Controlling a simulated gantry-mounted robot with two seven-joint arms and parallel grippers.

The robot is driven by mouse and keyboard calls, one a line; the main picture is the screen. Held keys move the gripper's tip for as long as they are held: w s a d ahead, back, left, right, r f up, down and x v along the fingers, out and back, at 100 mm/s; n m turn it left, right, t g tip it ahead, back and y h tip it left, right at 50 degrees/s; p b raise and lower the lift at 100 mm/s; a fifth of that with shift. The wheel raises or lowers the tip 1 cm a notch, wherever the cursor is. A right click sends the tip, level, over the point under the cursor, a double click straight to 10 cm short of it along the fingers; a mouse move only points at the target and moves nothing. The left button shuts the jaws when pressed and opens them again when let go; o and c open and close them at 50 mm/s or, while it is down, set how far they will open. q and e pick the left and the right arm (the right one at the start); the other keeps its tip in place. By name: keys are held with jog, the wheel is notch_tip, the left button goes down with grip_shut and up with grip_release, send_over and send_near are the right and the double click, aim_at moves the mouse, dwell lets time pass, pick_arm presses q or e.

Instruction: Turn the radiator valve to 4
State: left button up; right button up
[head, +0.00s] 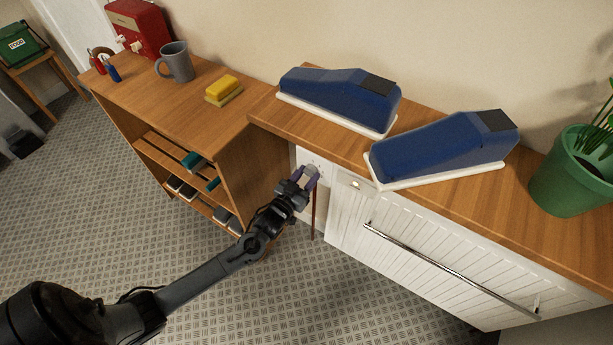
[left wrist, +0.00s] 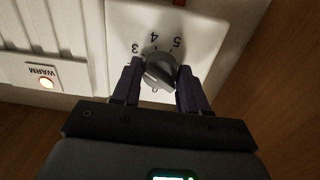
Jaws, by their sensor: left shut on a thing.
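The valve knob (left wrist: 160,72) is a grey dial on a white plate (left wrist: 204,28) in the left wrist view. The numerals 3, 4 and 5 show upside down around its far side. I cannot tell surely which numeral it points to. My left gripper (left wrist: 161,84) is shut on the knob, one dark finger on each side. In the head view my left gripper (head: 304,174) is at the white plate (head: 317,161) at the left end of the white ribbed radiator front (head: 430,258), and it hides the knob. My right gripper is not in view.
A lit lamp labelled WARM (left wrist: 46,83) is beside the plate. A wooden shelf unit (head: 150,105) stands left, with a grey mug (head: 175,62) and yellow sponge (head: 223,87). Two blue covered objects (head: 340,98) and a green plant pot (head: 568,175) stand on the wooden top.

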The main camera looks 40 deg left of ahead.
pick_arm(q)
jog(key=shift+r+m+p, duration=0.15)
jog(key=shift+m+p, duration=0.35)
jog(key=shift+p, duration=0.25)
jog(key=shift+r+m+p, duration=0.1)
jog(key=shift+m+p, duration=1)
jog(key=m+p, duration=0.2)
jog(key=shift+m, duration=0.4)
jog(key=shift+f+m+p, duration=0.2)
jog(key=shift+m+p, duration=0.35)
jog(key=shift+m, duration=0.25)
jog(key=o, duration=1)
jog(key=shift+o, duration=0.2)
jog(key=shift+s, duration=0.1)
